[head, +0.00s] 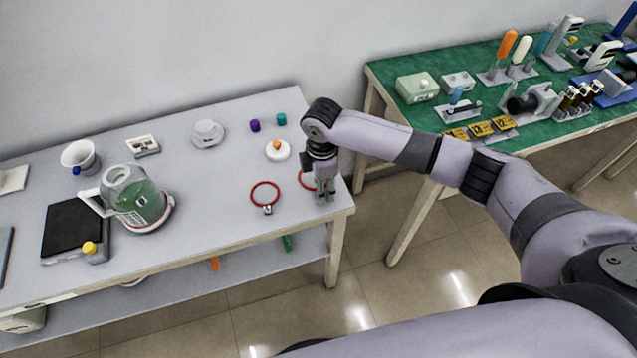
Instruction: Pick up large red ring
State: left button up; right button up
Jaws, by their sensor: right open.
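One red ring (265,195) lies flat on the grey table near its right end, with a small metal-coloured piece at its front edge. A second red ring (304,181) lies to its right, partly hidden behind my right gripper. I cannot tell which ring is larger. My right gripper (325,196) points down over the table's right end, beside the second ring. It is open and holds nothing that I can see. I cannot tell the height of its fingertips above the table. My left gripper is not in view.
A white disc with an orange knob (278,150), a purple cap (255,125) and a teal cap (281,119) stand behind the rings. A glass jug (135,197) and a black-topped scale (73,228) stand left. A green-topped table (430,110) is at right.

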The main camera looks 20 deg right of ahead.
jog(key=shift+f, duration=0.4)
jog(key=shift+c, duration=0.2)
jog(key=c, duration=0.9)
jog(key=shift+r, duration=0.1)
